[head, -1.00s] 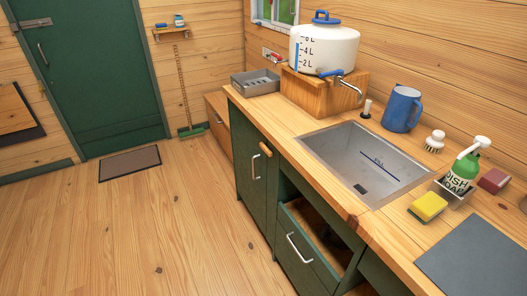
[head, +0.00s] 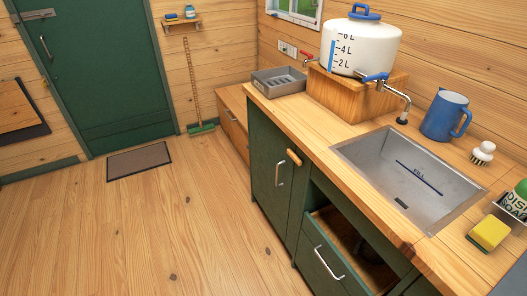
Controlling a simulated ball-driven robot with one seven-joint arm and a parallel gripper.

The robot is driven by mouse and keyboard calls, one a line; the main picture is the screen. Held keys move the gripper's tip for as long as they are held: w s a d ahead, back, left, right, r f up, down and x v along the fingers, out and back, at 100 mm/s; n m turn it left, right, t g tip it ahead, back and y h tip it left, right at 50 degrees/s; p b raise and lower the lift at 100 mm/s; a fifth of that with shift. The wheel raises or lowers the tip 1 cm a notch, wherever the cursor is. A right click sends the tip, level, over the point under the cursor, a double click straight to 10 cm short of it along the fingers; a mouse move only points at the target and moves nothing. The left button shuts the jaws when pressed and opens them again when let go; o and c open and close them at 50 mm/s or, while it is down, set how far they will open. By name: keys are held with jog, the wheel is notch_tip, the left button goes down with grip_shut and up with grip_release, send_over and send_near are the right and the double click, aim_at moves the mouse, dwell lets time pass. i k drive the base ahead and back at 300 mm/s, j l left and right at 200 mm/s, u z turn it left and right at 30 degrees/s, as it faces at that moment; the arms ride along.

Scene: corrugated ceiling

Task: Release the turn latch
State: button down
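A small wooden turn latch (head: 293,157) sits near the top of the green cabinet front, by the right edge of the closed cabinet door (head: 270,165). It appears to lie across the gap between the door and the frame beside it. A pale bar handle (head: 280,173) is on the door just left of and below the latch. My gripper is not in view, and nothing touches the latch.
Right of the door, a drawer (head: 325,265) stands partly open. Above are the wooden counter (head: 310,130), the sink (head: 400,165) and a water jug (head: 360,50) on a wooden box (head: 350,95). The floor left of the cabinet is clear up to a mat (head: 138,161).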

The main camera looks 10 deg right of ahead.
aim_at(295, 158)
jog(key=i+j, duration=0.2)
jog(key=i, duration=0.25)
jog(key=i+j+u, duration=0.15)
jog(key=i, duration=0.3)
jog(key=i+j, duration=0.25)
jog(key=i, duration=0.25)
jog(key=i+j+u, duration=0.15)
jog(key=i, duration=0.3)
